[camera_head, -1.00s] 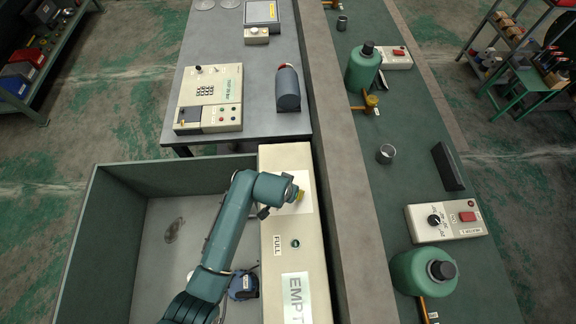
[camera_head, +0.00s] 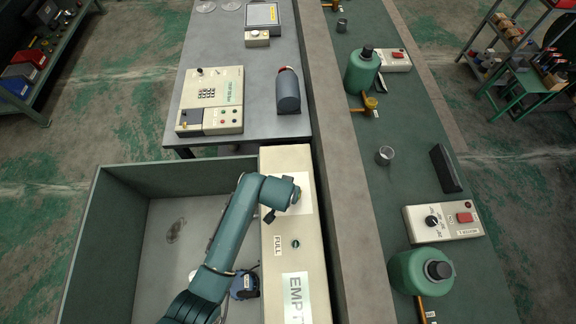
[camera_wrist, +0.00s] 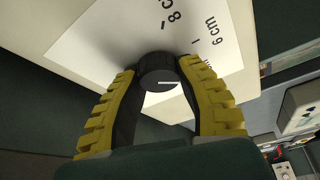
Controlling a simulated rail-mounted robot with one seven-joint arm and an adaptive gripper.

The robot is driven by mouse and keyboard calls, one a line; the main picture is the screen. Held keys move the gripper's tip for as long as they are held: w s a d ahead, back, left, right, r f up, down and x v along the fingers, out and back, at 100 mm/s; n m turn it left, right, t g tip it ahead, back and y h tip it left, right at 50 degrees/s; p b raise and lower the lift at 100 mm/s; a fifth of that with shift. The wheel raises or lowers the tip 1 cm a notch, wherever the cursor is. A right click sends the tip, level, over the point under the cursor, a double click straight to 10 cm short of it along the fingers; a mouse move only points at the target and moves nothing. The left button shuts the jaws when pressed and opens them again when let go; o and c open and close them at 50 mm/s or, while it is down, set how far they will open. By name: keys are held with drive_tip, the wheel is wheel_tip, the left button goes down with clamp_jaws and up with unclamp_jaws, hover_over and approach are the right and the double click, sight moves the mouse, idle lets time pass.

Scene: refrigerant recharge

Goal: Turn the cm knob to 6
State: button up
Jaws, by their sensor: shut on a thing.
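The cm knob (camera_wrist: 158,76) is a black round knob with a white pointer line, on a white scale plate (camera_wrist: 110,42) printed with "8 c" and "6 cm". My gripper (camera_wrist: 158,88) has yellow-backed fingers on both sides of the knob and is shut on it. In the wrist view the white line points right, and the 6 cm mark lies up and to the right of the knob. In the head view my gripper (camera_head: 296,194) is at the white plate (camera_head: 300,178) on the cream panel, and my arm hides the knob.
The cream panel (camera_head: 272,285) also has a green button (camera_head: 295,243), a "FULL" label and a large "EMPT" sign. A deep green bin (camera_head: 95,235) lies to the left. A grey table (camera_head: 262,75) with a keypad device (camera_head: 212,98) stands behind.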

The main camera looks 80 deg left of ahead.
drive_tip(key=n+p, duration=0.1)
drive_tip(key=n, duration=0.1)
drive_tip(key=n+g+p, duration=0.1)
drive_tip(key=n, duration=0.1)
drive_tip(key=shift+d+g+p, duration=0.1)
drive_tip(key=shift+g+p, duration=0.2)
clamp_jaws()
unclamp_jaws()
drive_tip(key=shift+f+n+g, duration=0.2)
drive_tip(key=shift+n+g, duration=0.6)
drive_tip(key=shift+n, duration=1.2)
drive_tip(key=o, duration=1.2)
drive_tip(key=shift+r, duration=0.1)
drive_tip(key=shift+r, duration=0.1)
drive_tip(key=shift+w+r, duration=0.1)
drive_tip(key=shift+r, duration=0.2)
drive_tip(key=s+v, duration=0.1)
drive_tip(key=v, duration=1)
drive_tip(key=shift+w+d, duration=0.25)
drive_tip(key=shift+w, duration=0.25)
